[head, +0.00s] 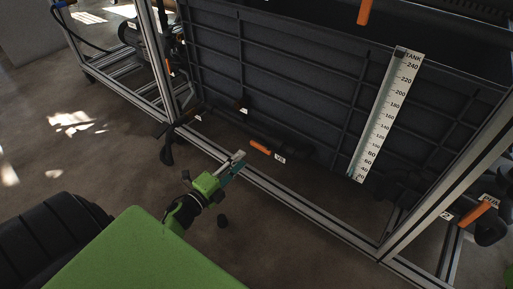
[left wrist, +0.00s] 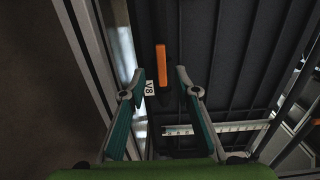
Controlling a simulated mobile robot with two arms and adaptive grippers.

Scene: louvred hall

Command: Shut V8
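The V8 valve has an orange lever handle (head: 260,147) low at the tank's front, just behind the frame's lower rail. The lever lies roughly along that rail. Its white V8 tag (head: 280,157) is beside the lever's right end. My left gripper (head: 237,161) is over the lower rail, just left of the lever and apart from it. In the left wrist view the gripper (left wrist: 160,76) is open and empty. The orange lever (left wrist: 161,65) shows between and beyond its fingertips, with the V8 tag (left wrist: 150,87) below it. The right gripper is out of view.
The dark ribbed tank (head: 290,75) carries a white level scale (head: 387,115). The aluminium lower rail (head: 300,205) runs along the front. Other orange handles show at top (head: 365,11) and right (head: 474,213). The floor (head: 290,255) in front is mostly clear.

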